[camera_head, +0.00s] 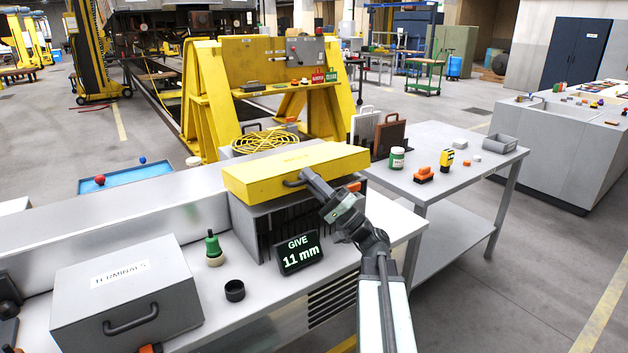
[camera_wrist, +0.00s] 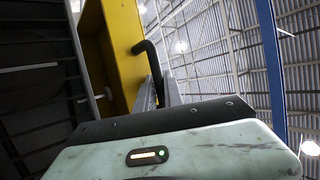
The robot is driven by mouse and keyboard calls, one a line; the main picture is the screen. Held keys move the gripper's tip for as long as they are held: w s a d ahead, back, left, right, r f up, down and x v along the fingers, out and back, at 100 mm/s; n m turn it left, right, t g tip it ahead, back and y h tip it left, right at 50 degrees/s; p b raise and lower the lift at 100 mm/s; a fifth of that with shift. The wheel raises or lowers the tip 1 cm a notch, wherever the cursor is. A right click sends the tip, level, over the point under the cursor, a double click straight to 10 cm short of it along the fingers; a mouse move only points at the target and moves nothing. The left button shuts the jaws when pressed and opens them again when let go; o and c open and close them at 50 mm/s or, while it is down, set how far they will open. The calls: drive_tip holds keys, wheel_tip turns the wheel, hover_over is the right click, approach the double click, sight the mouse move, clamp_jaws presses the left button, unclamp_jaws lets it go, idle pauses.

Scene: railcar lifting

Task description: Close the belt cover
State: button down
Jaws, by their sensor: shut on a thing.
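The yellow belt cover (camera_head: 290,168) lies nearly level over a grey housing with a dark slatted front (camera_head: 290,222). I cannot tell whether it is fully seated. A dark handle (camera_head: 293,183) is on its front face. My gripper (camera_head: 306,176) comes in from the lower right and is shut on this handle. In the wrist view, the cover (camera_wrist: 122,40) is a yellow band at upper left. The black handle (camera_wrist: 151,58) bends down to the fingers (camera_wrist: 164,92), where its end is hidden.
A display (camera_head: 299,253) reading "GIVE 11 mm" stands before the housing. A green-topped bottle (camera_head: 214,249), a black cup (camera_head: 235,291) and a grey "TERMINALS" box (camera_head: 127,296) are to the left. A side table (camera_head: 440,176) at right holds small items.

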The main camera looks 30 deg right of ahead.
drive_tip(key=shift+g, duration=0.3)
drive_tip(key=f+b, duration=0.1)
drive_tip(key=s+f+b, duration=0.1)
drive_tip(key=f, duration=0.1)
drive_tip(key=a+f+b, duration=0.1)
drive_tip(key=f, duration=0.1)
drive_tip(key=shift+s+a, duration=0.1)
drive_tip(key=shift+s, duration=0.1)
drive_tip(key=shift+s+r, duration=0.1)
drive_tip(key=c, duration=1.7)
unclamp_jaws()
drive_tip(key=shift+c, duration=0.2)
drive_tip(key=shift+r, duration=0.1)
